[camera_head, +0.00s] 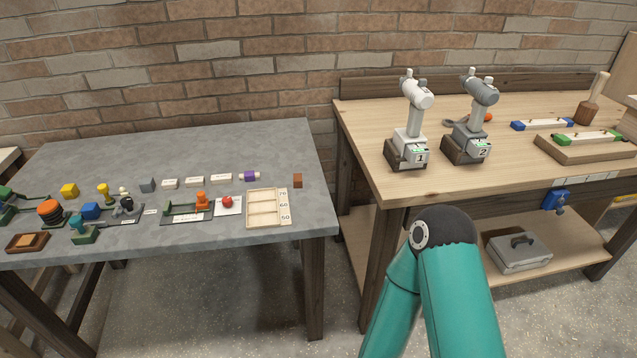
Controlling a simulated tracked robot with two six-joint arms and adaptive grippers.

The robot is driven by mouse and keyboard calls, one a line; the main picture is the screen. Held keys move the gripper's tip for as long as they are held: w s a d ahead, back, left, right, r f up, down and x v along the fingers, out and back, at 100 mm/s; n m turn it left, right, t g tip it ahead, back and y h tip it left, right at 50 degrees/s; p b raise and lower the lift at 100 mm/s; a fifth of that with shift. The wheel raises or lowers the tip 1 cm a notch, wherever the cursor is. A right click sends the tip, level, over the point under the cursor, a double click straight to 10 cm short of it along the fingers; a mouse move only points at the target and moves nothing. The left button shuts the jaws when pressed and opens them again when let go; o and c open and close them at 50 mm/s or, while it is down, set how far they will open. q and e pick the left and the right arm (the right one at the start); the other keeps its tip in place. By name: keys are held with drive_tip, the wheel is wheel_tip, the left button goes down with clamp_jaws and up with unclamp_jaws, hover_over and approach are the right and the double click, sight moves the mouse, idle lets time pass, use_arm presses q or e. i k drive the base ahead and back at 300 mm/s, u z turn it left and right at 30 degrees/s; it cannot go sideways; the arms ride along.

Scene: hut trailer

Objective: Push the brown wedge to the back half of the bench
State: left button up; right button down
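A small brown block (297,180), which looks like the brown wedge, sits near the right edge of the grey-topped bench (200,145). It stands alone, to the right of a purple piece and the sectioned tray. It is too small for me to make out its slope. Neither of my grippers is in view. Only teal links of one of my arms show at the bottom, right of centre, in front of the wooden workbench and apart from the block.
A sectioned tray (267,227) lies at the grey bench's front right. A purple piece (249,176), white blocks and several coloured parts spread leftward. The grey bench's back strip is clear. The wooden workbench (370,130) at right holds two small robot models and a mallet (590,110).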

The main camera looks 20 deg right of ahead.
sight(297, 178)
drive_tip(key=i, duration=0.9)
drive_tip(key=z, duration=0.05)
